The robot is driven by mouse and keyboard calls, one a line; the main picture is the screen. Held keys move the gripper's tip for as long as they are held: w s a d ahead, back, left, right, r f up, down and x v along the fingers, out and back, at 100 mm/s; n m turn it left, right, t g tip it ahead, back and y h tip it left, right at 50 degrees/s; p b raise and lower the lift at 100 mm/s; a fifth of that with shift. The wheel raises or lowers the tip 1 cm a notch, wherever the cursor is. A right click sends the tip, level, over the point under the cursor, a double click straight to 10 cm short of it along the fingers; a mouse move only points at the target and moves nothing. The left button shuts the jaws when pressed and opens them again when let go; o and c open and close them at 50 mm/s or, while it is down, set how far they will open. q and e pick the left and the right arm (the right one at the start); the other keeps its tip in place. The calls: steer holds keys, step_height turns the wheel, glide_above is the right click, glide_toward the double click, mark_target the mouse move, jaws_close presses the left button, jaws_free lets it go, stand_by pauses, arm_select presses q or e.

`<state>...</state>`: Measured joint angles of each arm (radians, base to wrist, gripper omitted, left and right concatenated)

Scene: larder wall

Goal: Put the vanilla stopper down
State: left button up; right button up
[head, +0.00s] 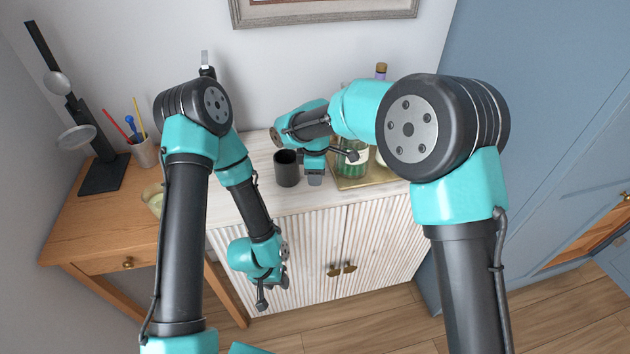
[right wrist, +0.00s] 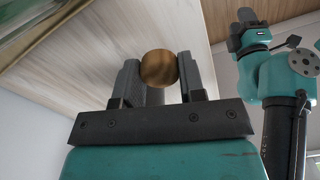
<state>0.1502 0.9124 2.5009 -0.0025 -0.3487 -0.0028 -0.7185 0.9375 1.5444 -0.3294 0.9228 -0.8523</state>
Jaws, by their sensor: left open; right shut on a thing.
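My right gripper (head: 314,178) is over the white cabinet top, just right of a dark cup. In the right wrist view it (right wrist: 160,88) is shut on a round brown stopper (right wrist: 158,67), which sits between the two fingers. The stopper is hidden in the head view; I cannot tell how high it is above the cabinet top. My left gripper (head: 272,288) hangs open and low in front of the cabinet doors, away from the objects on top.
The dark cup (head: 287,168) stands close to the right gripper's left. A gold tray (head: 374,179) holds a bottle with green on it (head: 352,166), partly hidden by my right arm. A wooden side table (head: 95,222) stands left. Clear cabinet top (head: 330,196) lies along the front edge.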

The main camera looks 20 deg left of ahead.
steer(key=shift+w+a, duration=0.1)
steer(key=shift+w, duration=0.2)
steer(key=shift+f, duration=1.75)
steer(key=shift+f, duration=0.15)
steer(key=o, duration=0.9)
step_height(320, 180, up, 12)
steer(key=shift+r, duration=0.15)
